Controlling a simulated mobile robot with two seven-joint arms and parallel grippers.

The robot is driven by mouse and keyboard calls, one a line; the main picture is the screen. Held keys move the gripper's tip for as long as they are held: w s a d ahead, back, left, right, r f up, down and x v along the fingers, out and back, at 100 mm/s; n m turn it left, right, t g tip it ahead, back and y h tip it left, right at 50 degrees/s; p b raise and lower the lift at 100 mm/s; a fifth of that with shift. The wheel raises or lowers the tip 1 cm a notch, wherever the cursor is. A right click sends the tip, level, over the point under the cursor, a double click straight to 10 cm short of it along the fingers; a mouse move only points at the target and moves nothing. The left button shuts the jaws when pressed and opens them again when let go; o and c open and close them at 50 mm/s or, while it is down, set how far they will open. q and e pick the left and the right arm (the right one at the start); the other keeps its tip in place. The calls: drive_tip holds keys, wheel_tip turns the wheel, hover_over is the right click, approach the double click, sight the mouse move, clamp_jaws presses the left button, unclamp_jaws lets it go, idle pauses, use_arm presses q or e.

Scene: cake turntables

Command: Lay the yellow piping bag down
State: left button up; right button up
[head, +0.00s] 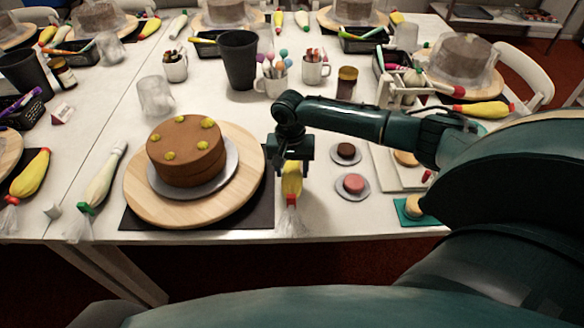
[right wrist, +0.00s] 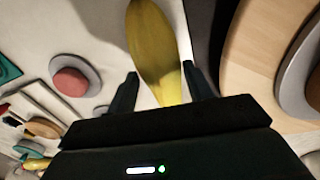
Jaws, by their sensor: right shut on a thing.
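The yellow piping bag (head: 291,182), with a red tie and clear crumpled end, is just right of the brown cake's wooden turntable. My right gripper (head: 291,168) reaches down over it and is shut on it. In the right wrist view, the bag (right wrist: 153,45) runs between the two fingers of the gripper (right wrist: 163,78). The bag lies low at the white table; I cannot tell whether it touches the top. The gripper hides part of the bag in the head view. My left gripper is not in view.
The cake (head: 186,152) with yellow dots stands on the turntable (head: 150,205) over a dark mat. A white piping bag (head: 103,180) lies left. Two small plates with a dark (head: 346,150) and a pink round (head: 354,184) lie right. Cups stand behind; the table's front edge is near.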

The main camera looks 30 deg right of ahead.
drive_tip(key=shift+f+b, duration=0.3)
drive_tip(key=shift+f, duration=0.7)
drive_tip(key=o, duration=0.8)
drive_tip(key=shift+c, duration=0.2)
wheel_tip(320, 180, up, 13)
drive_tip(key=shift+a, duration=0.2)
